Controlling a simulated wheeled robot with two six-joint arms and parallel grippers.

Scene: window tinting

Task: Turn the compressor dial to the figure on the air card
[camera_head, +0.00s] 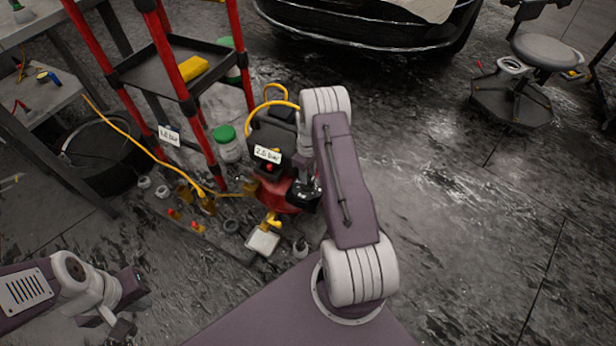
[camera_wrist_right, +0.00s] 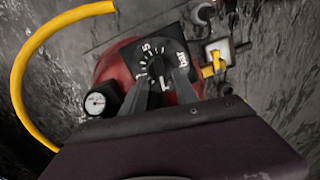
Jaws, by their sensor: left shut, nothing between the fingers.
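The red compressor (camera_head: 277,196) stands on the floor in the middle of the head view, partly hidden by my right arm. Its black square dial plate (camera_wrist_right: 172,33) has white figures and the word "bar", with a dark dial knob (camera_wrist_right: 157,70) on it. My right gripper (camera_wrist_right: 166,82) is at the dial, one finger on each side of the knob; I cannot tell whether they press on it. A white card (camera_head: 268,154) on the compressor seems to read "2.0 bar". Another card (camera_head: 169,136) hangs on the red rack, its figure unclear. My left gripper (camera_head: 132,284) is shut and empty at lower left.
A round gauge (camera_wrist_right: 96,103) sits beside the dial. A yellow hose (camera_head: 148,148) runs past the red rack (camera_head: 206,119). A green-lidded jar (camera_head: 229,149), a black bucket (camera_head: 107,158) and small fittings stand nearby.

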